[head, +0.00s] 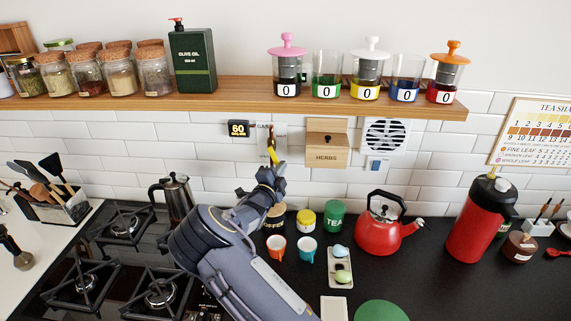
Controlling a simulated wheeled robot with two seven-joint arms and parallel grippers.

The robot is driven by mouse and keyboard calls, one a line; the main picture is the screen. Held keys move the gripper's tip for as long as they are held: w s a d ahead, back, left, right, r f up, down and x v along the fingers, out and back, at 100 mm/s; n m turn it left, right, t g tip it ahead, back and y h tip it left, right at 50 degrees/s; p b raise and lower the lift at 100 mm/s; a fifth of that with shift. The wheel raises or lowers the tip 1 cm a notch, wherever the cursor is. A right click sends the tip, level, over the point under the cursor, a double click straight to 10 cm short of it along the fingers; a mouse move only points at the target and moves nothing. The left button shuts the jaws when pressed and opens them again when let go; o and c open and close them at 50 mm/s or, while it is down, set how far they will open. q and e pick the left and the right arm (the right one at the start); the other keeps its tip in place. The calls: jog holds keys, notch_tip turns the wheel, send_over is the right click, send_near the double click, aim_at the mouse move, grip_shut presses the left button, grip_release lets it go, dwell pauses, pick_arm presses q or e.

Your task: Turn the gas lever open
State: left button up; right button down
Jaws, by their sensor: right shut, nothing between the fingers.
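The gas lever (273,155) is a small yellow handle on the white tiled wall, below a plate marked GAS (264,127). It slants a little, with its lower end down and to the right. My right gripper (270,171) is shut and empty, right at the lower end of the lever. I cannot tell whether its fingers touch the lever. The gripper and forearm hide part of the wall and counter behind them. My left gripper is not in view.
A black timer reading 60 (237,129) is left of the lever, and a wooden HERBS box (327,145) is close on its right. A wooden shelf (240,90) runs above. A moka pot (174,198), gas hob (125,258), cups and red kettle (385,228) stand below.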

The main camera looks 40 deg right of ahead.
jog(key=shift+w+a+f+m+g+y+p, duration=0.25)
jog(key=shift+w+a+m, duration=0.15)
jog(key=shift+m, duration=0.6)
jog(key=shift+w+a+f+m+g+y+p, duration=0.15)
jog(key=shift+w+a+f+m+g, duration=0.2)
jog(key=shift+m, duration=0.65)
jog(key=shift+a+r, duration=0.1)
jog(key=shift+r, duration=0.05)
jog(key=shift+s, duration=0.1)
